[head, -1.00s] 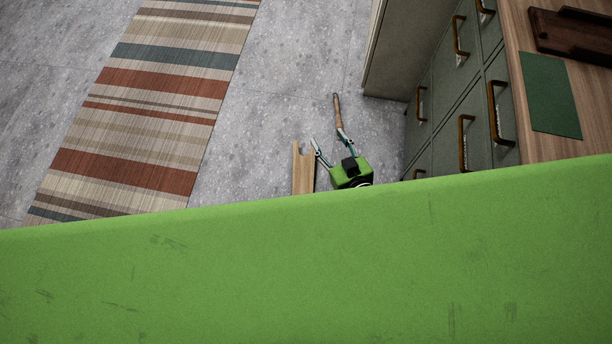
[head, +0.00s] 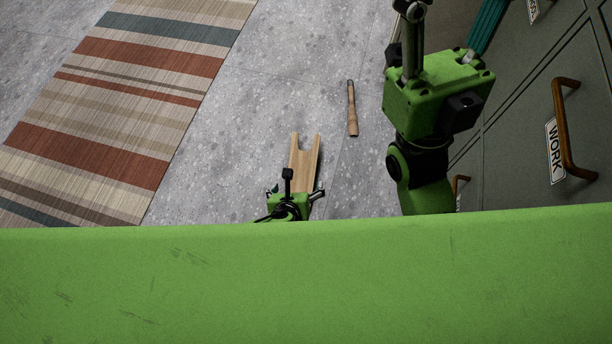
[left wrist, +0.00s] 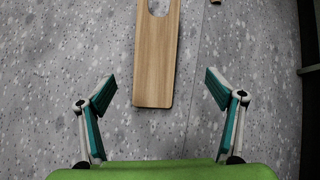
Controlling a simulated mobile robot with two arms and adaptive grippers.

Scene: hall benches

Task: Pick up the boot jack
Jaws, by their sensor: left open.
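The boot jack (head: 304,158) is a flat light-wood board with a U-shaped notch at its far end, lying on the grey floor. In the left wrist view the boot jack (left wrist: 155,62) runs away from me, its square near end low in the picture. My left gripper (head: 295,192) is over the near end and hides part of it in the head view. In the left wrist view the left gripper (left wrist: 159,80) is open and empty, one finger on each side of the board, with gaps. My right gripper (head: 448,40) is at the upper right; its fingertips are cut off.
A wooden stick-like handle (head: 352,108) lies on the floor right of the boot jack. A striped rug (head: 120,90) is at the left. Grey-green drawers (head: 520,130) with brown handles stand at the right. Bare floor surrounds the boot jack.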

